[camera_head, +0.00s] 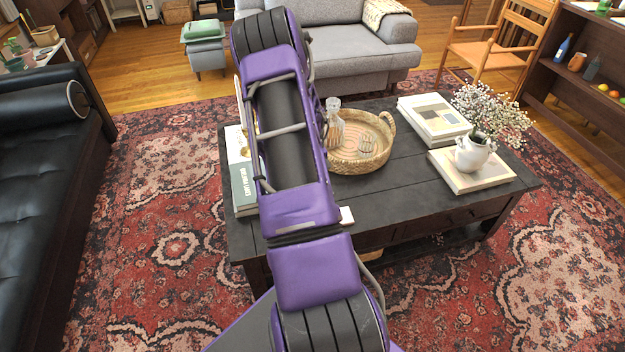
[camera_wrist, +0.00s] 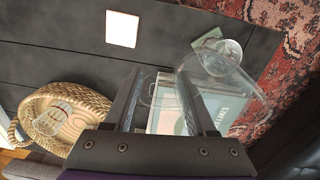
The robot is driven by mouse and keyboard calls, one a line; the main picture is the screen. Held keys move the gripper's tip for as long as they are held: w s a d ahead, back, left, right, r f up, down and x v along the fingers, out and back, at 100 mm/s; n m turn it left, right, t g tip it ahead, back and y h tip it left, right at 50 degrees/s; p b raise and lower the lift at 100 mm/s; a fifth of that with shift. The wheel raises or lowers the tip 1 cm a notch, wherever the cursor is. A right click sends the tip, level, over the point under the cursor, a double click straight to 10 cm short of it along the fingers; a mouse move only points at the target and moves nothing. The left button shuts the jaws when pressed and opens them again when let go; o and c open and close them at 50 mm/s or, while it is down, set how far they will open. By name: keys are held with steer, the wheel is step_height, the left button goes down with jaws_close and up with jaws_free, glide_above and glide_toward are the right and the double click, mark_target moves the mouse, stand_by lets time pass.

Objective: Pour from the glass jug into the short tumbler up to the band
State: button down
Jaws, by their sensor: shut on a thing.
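My gripper (camera_wrist: 157,92) shows in the wrist view with its two dark fingers shut on the glass jug (camera_wrist: 255,98), apparently by its handle side. The jug is clear and lies to the right of the fingers, above the table. A round clear glass shape (camera_wrist: 222,57) overlaps the jug's upper part; I cannot tell whether it is the short tumbler or part of the jug. In the head view my purple arm hides the gripper, and neither jug nor tumbler can be made out clearly.
A book (camera_head: 243,190) lies at the left edge. A black sofa (camera_head: 40,170) stands left.

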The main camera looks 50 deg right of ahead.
steer(key=shift+f+b, duration=0.5)
steer(key=shift+f, duration=0.6)
steer(key=shift+s+d+r+g+h+p, duration=0.1)
steer(key=shift+d+r+g+h+p, duration=0.15)
steer(key=shift+r+h+p, duration=0.55)
steer(key=shift+d+r+g+h+p, duration=0.1)
steer(key=shift+r+g+h+p, duration=0.3)
steer(key=shift+p, duration=0.75)
steer(key=shift+f, duration=0.25)
steer(key=shift+f+h, duration=0.3)
steer(key=shift+f, duration=0.1)
steer(key=shift+f+b, duration=0.15)
steer(key=shift+b, duration=0.15)
steer(key=shift+r, duration=0.6)
stand_by(0.5)
